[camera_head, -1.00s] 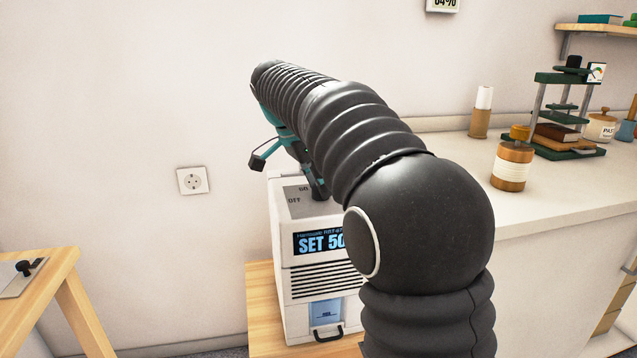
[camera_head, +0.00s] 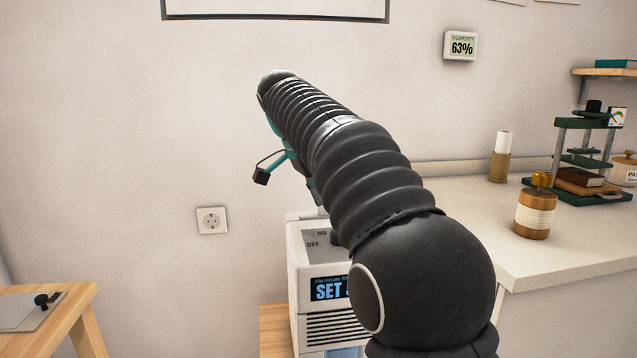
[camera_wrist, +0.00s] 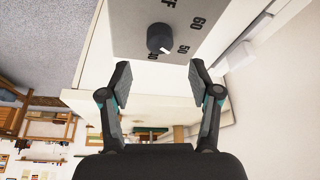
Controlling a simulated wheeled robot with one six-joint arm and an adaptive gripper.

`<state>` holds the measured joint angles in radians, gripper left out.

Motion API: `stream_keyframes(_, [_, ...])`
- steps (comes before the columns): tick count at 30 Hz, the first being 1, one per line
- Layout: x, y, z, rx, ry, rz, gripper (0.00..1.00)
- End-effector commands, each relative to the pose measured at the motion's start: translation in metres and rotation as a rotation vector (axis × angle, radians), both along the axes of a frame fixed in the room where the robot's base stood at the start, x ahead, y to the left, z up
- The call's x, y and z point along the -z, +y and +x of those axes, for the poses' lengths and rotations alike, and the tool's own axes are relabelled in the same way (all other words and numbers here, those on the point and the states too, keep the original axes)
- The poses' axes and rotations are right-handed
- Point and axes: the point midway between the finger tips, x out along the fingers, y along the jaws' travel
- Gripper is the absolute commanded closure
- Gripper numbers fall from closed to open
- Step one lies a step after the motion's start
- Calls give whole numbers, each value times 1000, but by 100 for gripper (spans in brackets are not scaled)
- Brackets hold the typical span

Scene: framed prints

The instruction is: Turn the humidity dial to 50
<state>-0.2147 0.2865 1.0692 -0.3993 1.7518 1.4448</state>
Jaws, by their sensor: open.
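The humidity dial (camera_wrist: 159,38) is a dark round knob on the grey top panel of a white unit (camera_head: 304,265). In the wrist view its white pointer mark faces the side with the 50 and 40 labels, near the 50. My gripper (camera_wrist: 160,77) is open and empty, its two fingers apart from the dial and clear of it. In the head view my arm hides most of the gripper and the dial. The unit's blue display (camera_head: 328,289) shows "SET" and part of a digit that looks like 5; the rest is hidden by my arm.
A wooden table (camera_head: 70,305) stands at left.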

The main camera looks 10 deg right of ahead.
Motion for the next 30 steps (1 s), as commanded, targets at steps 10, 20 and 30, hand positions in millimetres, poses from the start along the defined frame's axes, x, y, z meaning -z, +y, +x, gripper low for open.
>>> stream_keyframes(10, [-41, 17, -3, 0, -1, 0, 37])
stream_keyframes(20, [-48, 20, -5, -1, 1, 0, 37])
stream_keyframes(30, [-49, 13, -15, -58, 8, 6, 37])
